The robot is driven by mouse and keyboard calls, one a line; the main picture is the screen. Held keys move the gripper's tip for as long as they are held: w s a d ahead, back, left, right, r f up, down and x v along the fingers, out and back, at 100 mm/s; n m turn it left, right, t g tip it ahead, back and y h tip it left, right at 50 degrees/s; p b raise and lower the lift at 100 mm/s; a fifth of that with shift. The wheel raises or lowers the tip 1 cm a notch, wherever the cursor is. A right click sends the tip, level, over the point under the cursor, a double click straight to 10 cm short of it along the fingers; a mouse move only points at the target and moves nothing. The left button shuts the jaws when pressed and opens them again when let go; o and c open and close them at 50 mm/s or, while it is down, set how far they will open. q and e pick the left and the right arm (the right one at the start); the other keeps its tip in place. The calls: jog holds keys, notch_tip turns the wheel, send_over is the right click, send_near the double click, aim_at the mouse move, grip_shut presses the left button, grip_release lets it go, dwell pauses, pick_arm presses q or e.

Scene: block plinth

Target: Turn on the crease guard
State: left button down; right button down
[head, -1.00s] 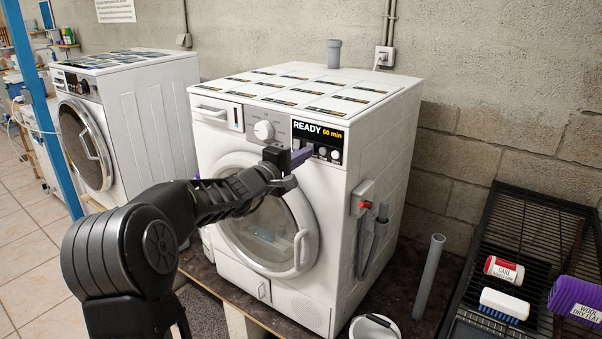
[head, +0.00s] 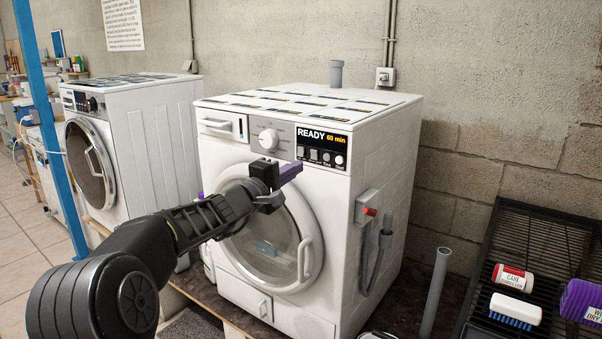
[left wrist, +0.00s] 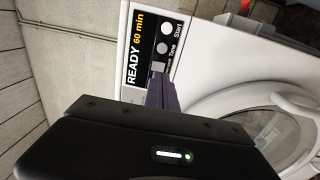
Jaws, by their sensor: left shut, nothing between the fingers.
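The front-right white machine (head: 375,165) has a black panel (head: 321,147) reading "READY 60 min". A row of several small buttons (head: 326,157) lies under that text. In the left wrist view the panel (left wrist: 140,50) shows a round white "Start" button (left wrist: 167,28) and a "Time" button (left wrist: 162,48); the buttons beyond are partly hidden by my fingers. No crease guard label is legible. My left gripper (head: 290,171) is shut and empty, its purple fingertips just below the panel's left part in the head view. Whether they touch the machine I cannot tell. My right gripper is out of view.
A round dial (head: 268,139) sits left of the panel, above the closed round door (head: 305,258). A red switch box (head: 368,211) is on the right side. A second machine (head: 160,145) stands left. A black rack (head: 474,285) holds a bottle and brush at right.

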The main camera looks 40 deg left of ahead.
pick_arm(q)
jog(key=s+f+b, duration=0.1)
jog(key=s, duration=0.7)
jog(key=shift+b, duration=0.3)
jog(key=shift+w+a+f, duration=0.1)
jog(key=s+d+f+m+g+p, duration=0.1)
jog(key=d+f+g, duration=0.15)
jog(key=f, duration=0.75)
jog(key=d+f+g, duration=0.1)
jog(key=f+g, duration=0.3)
jog(key=f, duration=0.7)
jog(key=s+d+f+m+g+p, duration=0.15)
jog(key=f+g, duration=0.25)
jog(key=f, duration=0.6)
jog(key=s+d+f+m+g, duration=0.2)
jog(key=d+f+m, duration=0.1)
jog(key=d+f, duration=0.65)
jog(key=s+d+f+m+g+h+p, duration=0.1)
jog(key=s+d+f+m, duration=0.3)
jog(key=d, duration=0.4)
jog(key=s+d+f+m+g+h+p, duration=0.1)
jog(key=s+d+f+m+p, duration=0.2)
jog(key=d+f, duration=0.4)
jog(key=s+d+f+m+g+h+p, duration=0.1)
jog(key=s+d+f+m+g+h, duration=0.1)
jog(key=s+d, duration=1.1)
jog(key=shift+s+d+f+m+g+h, duration=0.15)
jog(key=shift+s+f+m+g+h, duration=0.15)
jog(key=shift+s+f+m+g, duration=0.4)
